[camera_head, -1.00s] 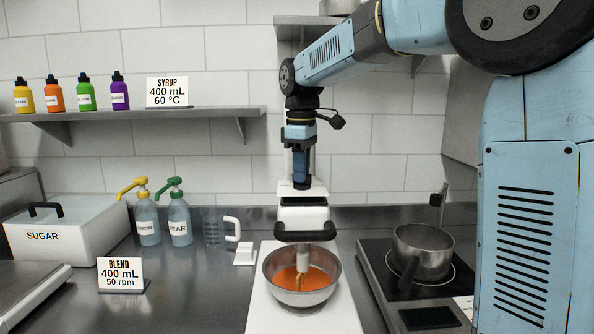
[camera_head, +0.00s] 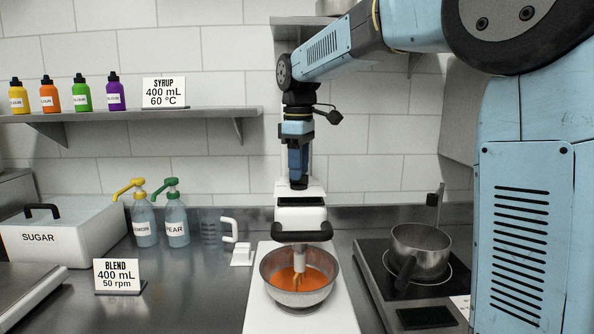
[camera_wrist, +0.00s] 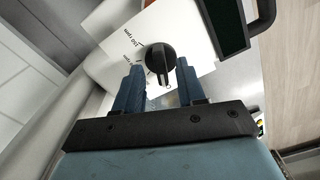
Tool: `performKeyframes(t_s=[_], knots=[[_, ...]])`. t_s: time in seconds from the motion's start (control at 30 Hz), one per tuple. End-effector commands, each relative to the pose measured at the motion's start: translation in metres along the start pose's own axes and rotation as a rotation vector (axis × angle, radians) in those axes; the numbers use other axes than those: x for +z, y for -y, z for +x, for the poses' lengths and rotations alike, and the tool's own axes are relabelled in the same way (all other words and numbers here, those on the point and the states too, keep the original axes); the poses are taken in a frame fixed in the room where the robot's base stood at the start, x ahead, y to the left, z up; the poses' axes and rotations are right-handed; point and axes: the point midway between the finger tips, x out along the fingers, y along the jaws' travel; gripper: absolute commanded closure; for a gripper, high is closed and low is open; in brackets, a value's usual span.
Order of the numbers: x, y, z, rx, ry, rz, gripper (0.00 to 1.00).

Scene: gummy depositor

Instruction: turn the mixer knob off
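The mixer (camera_head: 301,216) stands in the middle of the counter, white with a black handle. Its whisk reaches into a metal bowl (camera_head: 300,262) of orange liquid. The black mixer knob (camera_wrist: 160,58) shows on a white panel in the wrist view, with printed labels beside it. My gripper (camera_wrist: 157,72) is open, with its two blue fingers on either side of the knob's near part. I cannot tell whether they touch it. In the head view my gripper (camera_head: 297,178) points down at the top of the mixer, and the knob is hidden.
A pot (camera_head: 420,250) sits on a hotplate at right. A sugar bin (camera_head: 60,238), two pump bottles (camera_head: 160,220) and a measuring jug (camera_head: 212,228) stand at left. A shelf (camera_head: 130,115) holds several small bottles. A "BLEND 400 mL 50 rpm" sign (camera_head: 117,276) stands on the counter.

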Motion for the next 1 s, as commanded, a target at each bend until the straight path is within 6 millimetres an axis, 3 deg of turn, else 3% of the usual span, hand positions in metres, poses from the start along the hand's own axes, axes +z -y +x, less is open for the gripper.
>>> performKeyframes(t_s=[0.6,0.8,1.0], knots=[[0.0,-0.001,-0.109,0.001,-0.001,0.0,0.61],[0.0,-0.001,-0.124,0.0,0.0,0.0,0.61],[0.0,-0.001,-0.126,-0.001,0.001,0.0,0.61]])
